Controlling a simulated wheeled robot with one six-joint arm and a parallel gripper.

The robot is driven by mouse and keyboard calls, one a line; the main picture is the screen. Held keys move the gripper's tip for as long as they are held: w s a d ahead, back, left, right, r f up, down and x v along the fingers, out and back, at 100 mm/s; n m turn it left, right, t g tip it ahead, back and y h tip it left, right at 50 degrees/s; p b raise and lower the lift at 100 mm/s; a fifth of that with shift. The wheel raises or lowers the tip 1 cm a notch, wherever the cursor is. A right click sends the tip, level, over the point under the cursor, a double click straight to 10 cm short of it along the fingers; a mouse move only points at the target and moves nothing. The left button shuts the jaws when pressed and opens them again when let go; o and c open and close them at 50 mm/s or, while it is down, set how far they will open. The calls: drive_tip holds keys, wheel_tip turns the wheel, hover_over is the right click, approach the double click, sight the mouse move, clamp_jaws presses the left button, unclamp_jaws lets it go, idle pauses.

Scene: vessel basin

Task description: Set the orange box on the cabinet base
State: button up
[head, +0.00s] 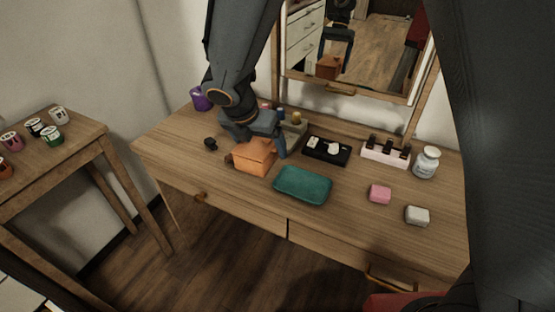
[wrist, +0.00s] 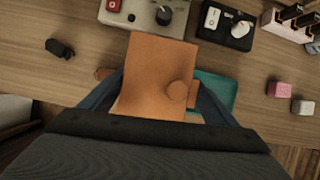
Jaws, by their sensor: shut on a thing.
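The orange box (head: 254,156) is at the left-middle of the wooden dressing table in the head view, just left of a teal tray. My gripper (head: 252,140) comes down on it from above, with its fingers on either side. In the wrist view the orange box (wrist: 158,75) fills the middle between the two fingers of my gripper (wrist: 155,100). A round orange knob shows on the box's face. I cannot tell whether the box touches the tabletop. No cabinet base can be made out in either view.
The teal tray (head: 302,185) lies close right of the box. A black tray (head: 326,150), pink block (head: 380,194), white block (head: 417,215) and jar (head: 426,162) stand farther right. A small black object (head: 210,144) lies left. A side table (head: 52,147) holds several cups. A mirror (head: 355,45) stands behind.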

drive_tip(key=shift+f+b, duration=0.3)
drive_tip(key=shift+f, duration=2.55)
drive_tip(key=shift+f, duration=0.2)
drive_tip(key=o, duration=1.1)
drive_tip(key=shift+o, duration=0.2)
drive_tip(key=shift+r, duration=0.1)
